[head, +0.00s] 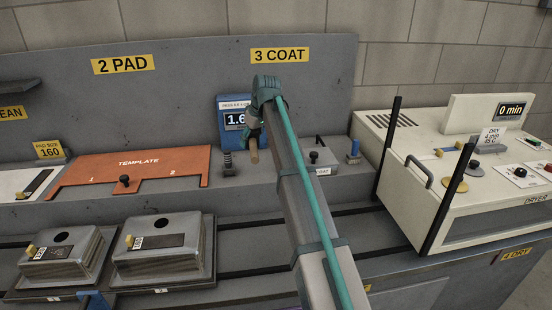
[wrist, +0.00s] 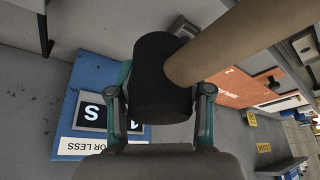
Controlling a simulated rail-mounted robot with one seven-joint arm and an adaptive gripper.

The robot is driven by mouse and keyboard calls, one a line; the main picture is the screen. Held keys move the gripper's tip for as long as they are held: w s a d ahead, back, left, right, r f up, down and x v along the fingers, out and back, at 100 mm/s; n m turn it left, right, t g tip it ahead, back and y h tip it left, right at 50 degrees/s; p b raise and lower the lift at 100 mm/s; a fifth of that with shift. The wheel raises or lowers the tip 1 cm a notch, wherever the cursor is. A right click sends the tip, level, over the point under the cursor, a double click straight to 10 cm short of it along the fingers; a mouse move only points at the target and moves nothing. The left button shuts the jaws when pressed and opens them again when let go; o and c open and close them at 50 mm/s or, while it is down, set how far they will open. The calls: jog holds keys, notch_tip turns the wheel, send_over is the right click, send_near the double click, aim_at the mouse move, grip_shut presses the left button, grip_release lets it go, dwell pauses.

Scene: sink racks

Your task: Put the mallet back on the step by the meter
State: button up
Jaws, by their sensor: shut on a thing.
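My gripper (head: 253,132) is shut on the mallet, just right of the blue meter (head: 230,121) and above the grey step (head: 262,185). The mallet's tan handle (head: 254,156) hangs below the gripper in the head view; its lower end looks close to the step, but I cannot tell whether it touches. In the wrist view, the mallet's black head (wrist: 160,72) sits between the two fingers (wrist: 161,98). The tan handle (wrist: 225,45) runs from it to the upper right. The blue meter (wrist: 66,110) lies behind, partly covered by my gripper.
A dark ribbed post (head: 228,163) stands on the step left of the mallet. A white-labelled block with a black knob (head: 316,158) is to the right. The orange template (head: 140,165) lies left, and the cream dryer (head: 430,150) stands far right.

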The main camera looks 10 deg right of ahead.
jog(key=shift+w+a, duration=0.15)
jog(key=shift+w, duration=0.05)
jog(key=shift+n, duration=0.3)
jog(key=w+d+f+p, duration=0.1)
jog(key=w+f, duration=0.1)
jog(key=w, duration=0.2)
jog(key=w+d+f+p, duration=0.1)
jog(key=w+f+p, duration=0.1)
jog(key=w+f, duration=0.1)
jog(key=w+d+f+p, duration=0.1)
jog(key=w+f+p, duration=0.1)
jog(key=w+f, duration=0.1)
jog(key=shift+w+f, duration=0.2)
jog(key=shift+w, duration=0.65)
jog(key=shift+w+d+f, duration=0.15)
jog(key=shift+w+f, duration=0.25)
jog(key=shift+f, duration=0.15)
jog(key=shift+w+f+p, duration=0.15)
jog(key=shift+f+p, duration=0.5)
jog(key=shift+f, duration=1.15)
jog(key=shift+f, duration=0.15)
jog(key=o, duration=1)
